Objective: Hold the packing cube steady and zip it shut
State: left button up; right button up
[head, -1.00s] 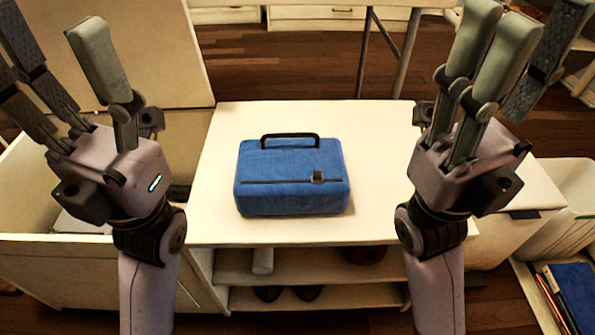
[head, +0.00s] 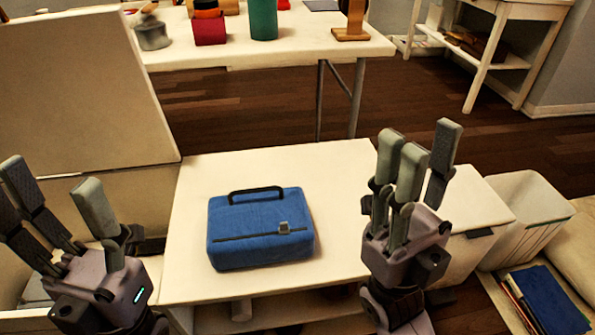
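The blue packing cube (head: 258,250) lies on the white bench top, with a black handle on its far edge. A dark zip line (head: 250,236) runs across it, and a grey slider (head: 284,227) sits near its right end. I cannot tell whether the zip is open along this line. My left gripper (head: 58,205) is at the lower left, fingers spread upward, empty and apart from the cube. My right gripper (head: 424,152) is to the right of the cube, fingers pointing up and apart, empty and not touching it.
The white bench top (head: 340,170) is clear around the cube. A white box with a raised lid (head: 85,95) stands at left. A white bin (head: 525,205) and a blue book (head: 550,297) are at right. A table (head: 290,55) with several items stands behind.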

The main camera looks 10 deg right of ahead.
aim_at(284, 229)
jog(key=i+j, duration=0.1)
jog(key=j, duration=0.9)
jog(key=i+j, duration=0.15)
jog(key=j, duration=0.4)
jog(key=j+z, duration=0.15)
jog(key=z, duration=0.25)
jog(key=j+z, duration=0.15)
jog(key=z, duration=0.25)
jog(key=j+z, duration=0.2)
jog(key=z, duration=0.15)
jog(key=j+z, duration=0.15)
jog(key=z, duration=0.25)
